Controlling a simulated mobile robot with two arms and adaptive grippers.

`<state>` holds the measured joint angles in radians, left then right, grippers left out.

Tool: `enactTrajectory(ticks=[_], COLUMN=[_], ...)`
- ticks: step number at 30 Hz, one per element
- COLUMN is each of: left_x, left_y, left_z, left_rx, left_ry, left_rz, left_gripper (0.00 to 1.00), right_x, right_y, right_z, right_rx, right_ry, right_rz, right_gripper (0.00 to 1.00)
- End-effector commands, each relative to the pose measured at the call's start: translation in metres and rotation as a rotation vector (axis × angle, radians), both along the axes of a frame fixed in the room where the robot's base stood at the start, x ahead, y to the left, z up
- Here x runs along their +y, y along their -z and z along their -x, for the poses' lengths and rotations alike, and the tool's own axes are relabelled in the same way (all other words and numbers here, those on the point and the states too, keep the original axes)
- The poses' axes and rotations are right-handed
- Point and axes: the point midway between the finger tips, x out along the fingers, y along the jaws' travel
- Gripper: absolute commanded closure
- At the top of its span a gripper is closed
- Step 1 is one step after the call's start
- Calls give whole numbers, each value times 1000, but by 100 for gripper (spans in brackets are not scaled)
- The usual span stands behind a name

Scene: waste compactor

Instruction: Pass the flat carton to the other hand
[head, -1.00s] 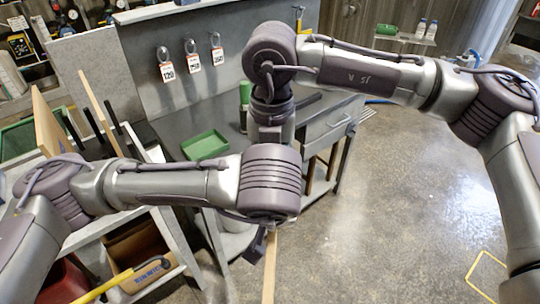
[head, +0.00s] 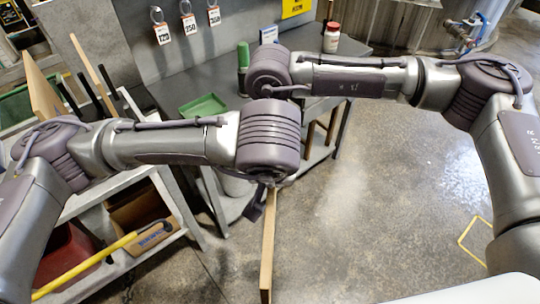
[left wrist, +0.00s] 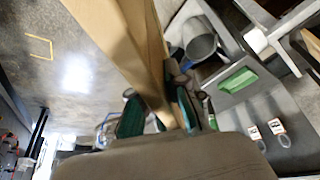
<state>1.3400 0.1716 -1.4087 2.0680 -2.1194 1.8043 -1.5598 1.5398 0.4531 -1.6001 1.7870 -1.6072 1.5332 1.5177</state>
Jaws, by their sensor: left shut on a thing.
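The flat carton (head: 267,250) is a tan-brown panel, seen nearly edge-on in the head view, hanging upright below my left wrist over the floor. My left gripper (head: 262,200) is at its upper end, mostly hidden under the wrist. In the left wrist view the carton (left wrist: 125,40) passes between the green-padded fingers of my left gripper (left wrist: 158,112), which is shut on it. My right arm reaches in from the right, its wrist just behind and above my left wrist. My right gripper is hidden behind the left wrist.
A grey workbench (head: 180,84) with a green tray (head: 203,105) and a red-capped bottle (head: 332,38) stands behind the arms. A shelf unit at left holds a cardboard box (head: 140,215) and a yellow-handled tool (head: 90,262). The floor at right is open.

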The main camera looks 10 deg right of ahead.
Motion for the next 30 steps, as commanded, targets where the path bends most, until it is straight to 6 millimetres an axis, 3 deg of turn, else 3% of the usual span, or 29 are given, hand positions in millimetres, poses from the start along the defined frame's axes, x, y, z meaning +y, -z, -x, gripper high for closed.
enactTrajectory(ticks=[1,7,11,12,17,26,30], left_x=[0,-1,-2,-2,-2,-1,0], left_y=[0,0,-1,-1,-1,-1,-13], left_z=[0,0,1,1,1,1,4], left_rx=[-1,-1,0,0,0,-1,-4], left_ry=[0,2,5,6,5,2,3], left_rz=[0,3,6,6,6,2,3], left_gripper=[100,100,100,81,57,57,57], right_x=[0,1,2,2,2,1,0], right_y=[0,-1,-1,-1,-1,-1,-1], right_z=[0,0,0,0,0,0,0], right_rx=[0,0,-1,-1,-1,0,0], right_ry=[0,-1,-2,-2,-2,-1,0], right_rz=[0,-2,-5,-6,-6,-2,-1], right_gripper=[70,100,100,100,100,100,100])
